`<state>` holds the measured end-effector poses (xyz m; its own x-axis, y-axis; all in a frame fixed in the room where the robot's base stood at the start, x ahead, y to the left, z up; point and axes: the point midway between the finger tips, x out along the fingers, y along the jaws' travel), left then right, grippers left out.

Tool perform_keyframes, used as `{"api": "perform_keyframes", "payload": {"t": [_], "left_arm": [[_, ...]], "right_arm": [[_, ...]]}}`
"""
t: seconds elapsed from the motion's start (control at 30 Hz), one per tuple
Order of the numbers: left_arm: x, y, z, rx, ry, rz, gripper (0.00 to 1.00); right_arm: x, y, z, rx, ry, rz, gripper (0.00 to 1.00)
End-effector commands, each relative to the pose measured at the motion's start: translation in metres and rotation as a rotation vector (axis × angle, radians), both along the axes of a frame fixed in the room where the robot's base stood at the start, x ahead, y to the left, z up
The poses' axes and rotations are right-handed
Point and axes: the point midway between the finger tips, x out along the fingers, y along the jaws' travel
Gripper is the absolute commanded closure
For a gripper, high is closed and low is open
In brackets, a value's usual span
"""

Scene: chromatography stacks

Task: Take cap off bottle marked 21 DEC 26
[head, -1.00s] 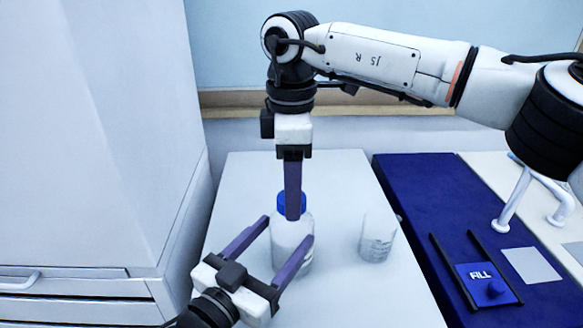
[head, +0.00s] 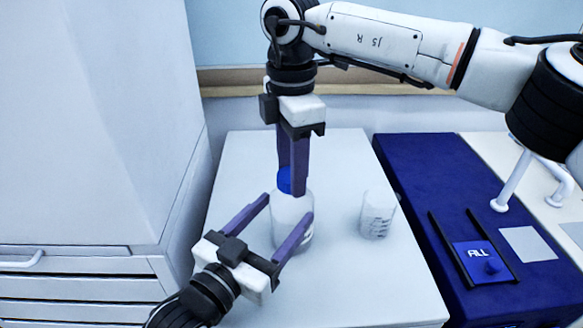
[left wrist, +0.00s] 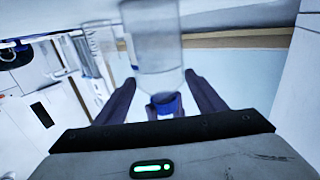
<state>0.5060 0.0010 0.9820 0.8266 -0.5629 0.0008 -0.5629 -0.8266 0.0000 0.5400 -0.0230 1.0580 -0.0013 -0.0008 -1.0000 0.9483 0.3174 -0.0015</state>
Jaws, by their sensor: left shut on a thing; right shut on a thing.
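A pale, translucent bottle (head: 290,222) with a blue cap (head: 284,181) stands upright on the white table. My left gripper (head: 286,210) is shut on the bottle's body, one finger on each side. My right gripper (head: 292,188) points straight down from above and is shut on the blue cap, partly hiding it. The cap appears to sit on the bottle's neck. In the left wrist view the bottle (left wrist: 155,45) shows between my left fingers, with its blue cap (left wrist: 166,104) low in the picture. I cannot read a date on the bottle.
A clear beaker (head: 377,214) with dark markings stands to the right of the bottle. A white cabinet (head: 90,130) borders the table on the left.

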Motion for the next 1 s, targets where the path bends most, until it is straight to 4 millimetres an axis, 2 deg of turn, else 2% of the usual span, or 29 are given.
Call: {"api": "perform_keyframes", "payload": {"t": [1.0], "left_arm": [[-0.0005, -0.0007, -0.0023, 0.0, 0.006, -0.001, 0.98]], "right_arm": [[-0.0001, 0.0008, 0.0018, 0.0, -0.001, 2.337, 0.87]]}}
